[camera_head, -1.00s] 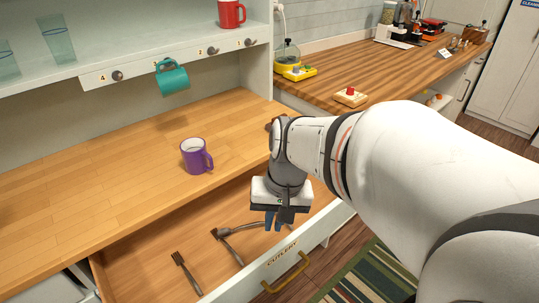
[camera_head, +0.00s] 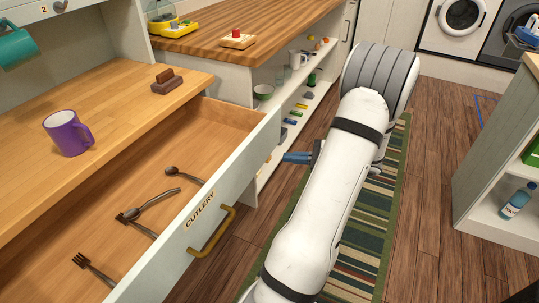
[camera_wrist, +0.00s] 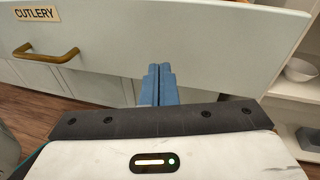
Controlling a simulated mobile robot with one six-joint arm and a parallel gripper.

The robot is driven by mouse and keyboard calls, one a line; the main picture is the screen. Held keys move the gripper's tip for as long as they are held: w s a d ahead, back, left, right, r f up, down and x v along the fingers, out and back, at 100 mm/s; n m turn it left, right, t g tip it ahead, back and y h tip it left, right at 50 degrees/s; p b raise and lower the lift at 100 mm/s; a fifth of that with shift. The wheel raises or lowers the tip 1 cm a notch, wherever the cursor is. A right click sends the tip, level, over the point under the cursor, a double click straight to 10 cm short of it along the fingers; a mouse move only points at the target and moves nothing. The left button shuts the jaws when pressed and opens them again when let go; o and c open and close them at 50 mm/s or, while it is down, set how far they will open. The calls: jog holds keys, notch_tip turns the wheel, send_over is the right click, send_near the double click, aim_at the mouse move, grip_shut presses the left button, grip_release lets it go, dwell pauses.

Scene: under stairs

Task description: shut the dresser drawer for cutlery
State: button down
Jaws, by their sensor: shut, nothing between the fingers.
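The cutlery drawer (camera_head: 222,180) of the dresser stands open, with a white front, a CUTLERY label and a brass handle (camera_head: 212,232). Several forks and spoons (camera_head: 150,203) lie inside it. My gripper (camera_head: 285,157) is outside the drawer, in front of the right part of its front panel. Its blue fingers are shut and empty. In the wrist view the fingers (camera_wrist: 158,84) point at the white front panel (camera_wrist: 215,45), right of the handle (camera_wrist: 45,53). I cannot tell whether the fingertips touch the panel.
A purple mug (camera_head: 68,132) and a small brown object (camera_head: 166,80) sit on the dresser top (camera_head: 110,110). Open shelves with small items stand right of the drawer. A striped rug (camera_head: 375,215) lies on the floor under my arm.

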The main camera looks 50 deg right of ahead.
jog(key=s+d+f+m+t+h, duration=0.3)
jog(key=s+d+f+m, duration=0.1)
jog(key=d, duration=0.2)
jog(key=b, duration=0.3)
send_near(265, 145)
jog(key=x, duration=0.6)
jog(key=shift+w+f, duration=0.25)
jog(key=shift+f, duration=0.05)
jog(key=shift+w+a, duration=0.1)
jog(key=shift+w, duration=0.1)
jog(key=shift+w, duration=0.1)
